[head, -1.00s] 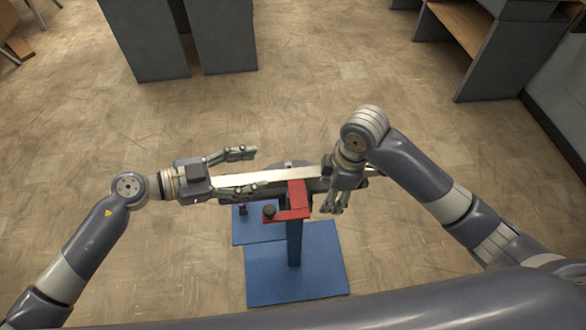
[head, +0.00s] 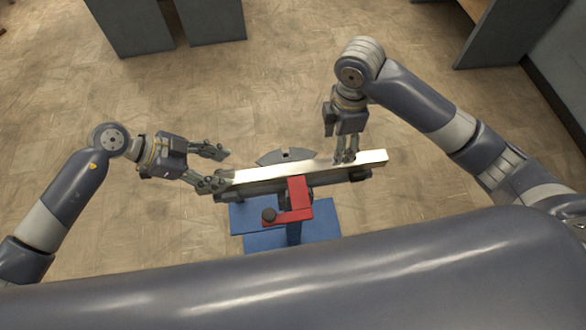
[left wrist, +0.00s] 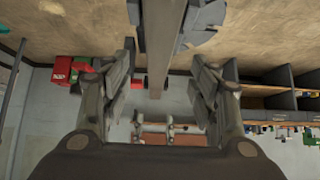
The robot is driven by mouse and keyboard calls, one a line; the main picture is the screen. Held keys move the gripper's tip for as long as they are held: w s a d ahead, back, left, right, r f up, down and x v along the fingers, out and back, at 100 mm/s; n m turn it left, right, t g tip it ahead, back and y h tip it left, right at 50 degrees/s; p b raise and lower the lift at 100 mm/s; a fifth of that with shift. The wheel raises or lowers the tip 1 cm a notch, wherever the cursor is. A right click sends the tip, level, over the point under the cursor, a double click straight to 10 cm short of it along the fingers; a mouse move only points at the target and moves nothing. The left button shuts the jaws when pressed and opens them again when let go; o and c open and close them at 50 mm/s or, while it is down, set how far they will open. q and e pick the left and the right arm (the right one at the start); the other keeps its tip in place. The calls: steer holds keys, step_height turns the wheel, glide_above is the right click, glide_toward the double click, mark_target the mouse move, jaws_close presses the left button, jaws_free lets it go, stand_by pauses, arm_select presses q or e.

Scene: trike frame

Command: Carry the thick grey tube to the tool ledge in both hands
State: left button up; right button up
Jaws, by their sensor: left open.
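The thick grey tube (head: 278,174) is a long bright square-edged bar, lying roughly level across a stand with a red arm (head: 299,199). My left gripper (head: 217,169) is open at the bar's left end, its fingers pointing right; I see nothing held in it. In the left wrist view the bar (left wrist: 160,40) runs down from the top between the open fingers (left wrist: 160,90). My right gripper (head: 346,158) points down at the bar's right part, fingertips at its top edge; whether it grips the bar is unclear. I cannot make out the tool ledge.
The stand has a blue base (head: 260,220) and a dark round part (head: 286,156) behind the bar. Grey cabinets (head: 135,28) stand at the back left, another (head: 510,35) at the back right. Floor between is clear. Shelves (left wrist: 285,95) show in the left wrist view.

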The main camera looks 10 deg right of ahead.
mark_target(318, 166)
arm_select(q)
steer(key=x, duration=0.9)
steer(key=shift+s+d+f, duration=0.1)
steer(key=shift+d+f, duration=0.1)
steer(key=shift+d, duration=0.05)
arm_select(e)
step_height(318, 166, down, 10)
steer(key=shift+r, duration=0.15)
arm_select(q)
steer(key=shift+c, duration=0.6)
arm_select(e)
steer(key=shift+c, duration=0.6)
arm_select(q)
jaws_close()
arm_select(e)
jaws_close()
arm_select(q)
steer(key=shift+r, duration=0.1)
arm_select(e)
steer(key=shift+r, duration=0.1)
